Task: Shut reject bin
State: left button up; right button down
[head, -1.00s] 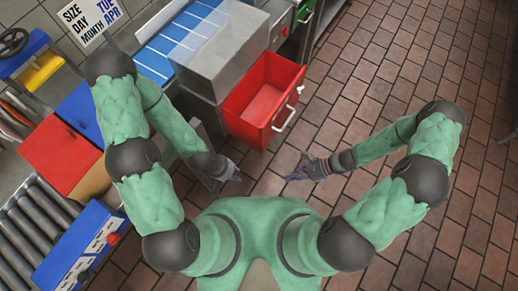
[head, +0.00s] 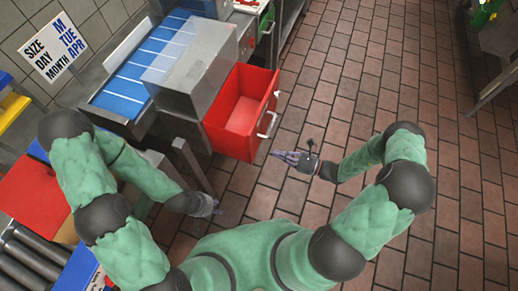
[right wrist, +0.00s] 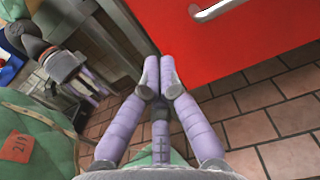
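The reject bin is a red drawer (head: 222,138) pulled out from under the grey steel machine, open at the top. Its white handle (head: 267,122) is on the front face, which also fills the top of the right wrist view (right wrist: 260,45). My right gripper (head: 280,156) is just in front of and below the drawer's front corner, apart from the handle. In the right wrist view its fingers (right wrist: 159,80) are close together with nothing between them. My left gripper (head: 212,205) hangs below the machine, left of the right one; its fingers are too small to read.
A blue conveyor (head: 130,85) leads into the steel machine (head: 190,65). A metal post (head: 190,160) stands near my left forearm. The tiled floor (head: 350,80) right of the drawer is clear. A metal table (head: 500,45) is at the upper right.

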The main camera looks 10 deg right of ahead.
aim_at(215, 134)
jog(key=b+x, duration=0.2)
jog(key=x, duration=0.6)
jog(key=shift+w+a, duration=0.1)
jog(key=x, duration=1.8)
jog(key=shift+w+a+f+b, duration=0.1)
jog(key=shift+w+a+b, duration=0.15)
jog(key=shift+b, duration=0.1)
jog(key=shift+w+a, duration=0.1)
jog(key=shift+a, duration=0.1)
jog(key=shift+w, duration=0.1)
jog(key=shift+d, duration=0.1)
